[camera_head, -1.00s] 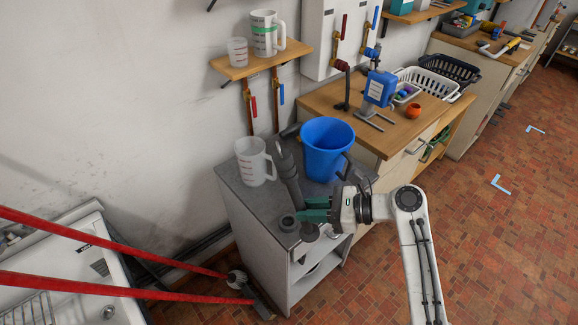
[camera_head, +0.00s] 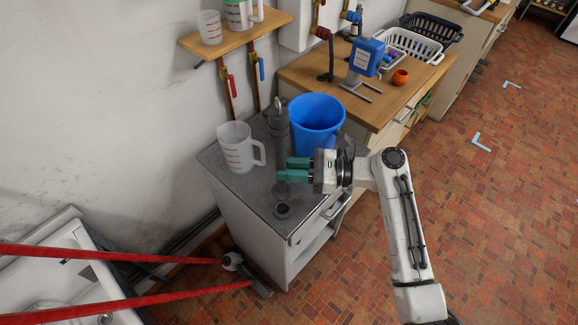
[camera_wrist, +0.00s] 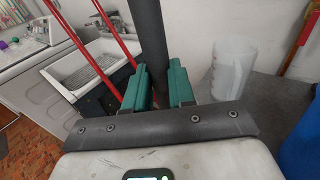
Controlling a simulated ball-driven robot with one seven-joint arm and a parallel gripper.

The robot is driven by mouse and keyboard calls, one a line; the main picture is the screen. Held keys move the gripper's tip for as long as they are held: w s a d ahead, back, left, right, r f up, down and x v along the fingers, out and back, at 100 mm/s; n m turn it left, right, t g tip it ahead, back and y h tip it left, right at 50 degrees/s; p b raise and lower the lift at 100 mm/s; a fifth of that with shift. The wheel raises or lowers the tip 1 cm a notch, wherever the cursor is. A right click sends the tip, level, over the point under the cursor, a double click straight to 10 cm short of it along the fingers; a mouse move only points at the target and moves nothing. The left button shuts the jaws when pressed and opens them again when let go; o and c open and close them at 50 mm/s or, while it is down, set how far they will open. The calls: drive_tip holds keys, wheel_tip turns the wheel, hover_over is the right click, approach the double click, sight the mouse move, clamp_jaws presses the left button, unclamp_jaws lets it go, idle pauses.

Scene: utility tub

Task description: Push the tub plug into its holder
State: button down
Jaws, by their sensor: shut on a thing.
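The tub plug is a tall dark grey tube (camera_head: 278,130) with a small loop on top. My gripper (camera_head: 286,169) has its green fingers shut on the lower part of the tube, which stands about upright. The wrist view shows the tube (camera_wrist: 149,40) rising between the fingers (camera_wrist: 158,90). The tube's lower end shows just below the fingers. The holder, a small round grey cup with a dark opening (camera_head: 282,211), sits on the grey cabinet top just in front of that end. I cannot tell the exact gap between them.
A white measuring jug (camera_head: 237,148) stands left of the tube and a blue bucket (camera_head: 316,125) stands behind right, both close. The cabinet top (camera_head: 222,172) is bare at its front left. Red bars (camera_head: 110,254) cross the lower left by a white sink.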

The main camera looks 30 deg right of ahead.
sight(286, 189)
drive_tip(key=shift+f+b, duration=1.65)
drive_tip(key=shift+f, duration=1.2)
drive_tip(key=shift+p, duration=1.25)
drive_tip(key=shift+f+b, duration=0.65)
drive_tip(key=shift+f, duration=0.8)
drive_tip(key=c, duration=0.9)
unclamp_jaws()
drive_tip(key=shift+o, duration=0.2)
drive_tip(key=shift+s, duration=0.1)
drive_tip(key=b+v, duration=0.2)
drive_tip(key=v, duration=0.8)
drive_tip(key=shift+d, duration=0.3)
drive_tip(key=shift+s, duration=0.15)
